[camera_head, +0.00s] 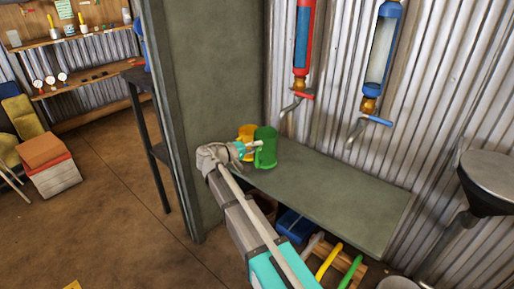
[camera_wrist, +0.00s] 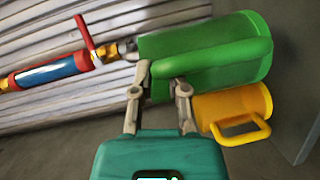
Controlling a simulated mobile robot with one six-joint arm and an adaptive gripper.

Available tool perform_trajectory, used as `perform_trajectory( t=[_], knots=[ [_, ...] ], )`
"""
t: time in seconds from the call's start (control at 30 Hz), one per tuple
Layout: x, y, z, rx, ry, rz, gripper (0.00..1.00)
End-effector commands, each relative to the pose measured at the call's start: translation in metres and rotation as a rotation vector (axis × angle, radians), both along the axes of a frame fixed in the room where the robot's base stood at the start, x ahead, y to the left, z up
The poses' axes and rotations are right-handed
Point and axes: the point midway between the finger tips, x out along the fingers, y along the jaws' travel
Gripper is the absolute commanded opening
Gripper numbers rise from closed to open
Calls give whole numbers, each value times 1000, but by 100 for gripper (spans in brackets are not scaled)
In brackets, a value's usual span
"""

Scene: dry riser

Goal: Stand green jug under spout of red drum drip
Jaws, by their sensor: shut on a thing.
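The green jug (camera_head: 267,146) is upright at the left end of the grey shelf; whether it touches the shelf I cannot tell. My gripper (camera_head: 257,149) is shut on its handle side, and in the wrist view my fingers (camera_wrist: 166,82) close on the green jug (camera_wrist: 200,58). The red drum drip (camera_head: 303,40) hangs on the corrugated wall, its spout (camera_head: 291,105) above and right of the jug in the head view. In the wrist view the red drum drip (camera_wrist: 50,72) lies left of the jug, its spout end by the jug's left end.
A blue drip (camera_head: 382,50) hangs farther right. The shelf (camera_head: 335,195) is clear to the right. A grey upright panel (camera_head: 215,80) borders its left side.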

Motion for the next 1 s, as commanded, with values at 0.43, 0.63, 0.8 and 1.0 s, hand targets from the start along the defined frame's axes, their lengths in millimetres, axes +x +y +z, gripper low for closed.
perform_trajectory(
  t=[0.43,0.63,0.8,1.0],
  knots=[
    [0,1,-18,0,0,1,0],
    [0,1,-30,0,0,2,0],
    [0,1,-39,0,0,2,0],
    [0,1,-51,0,0,2,0]
  ],
)
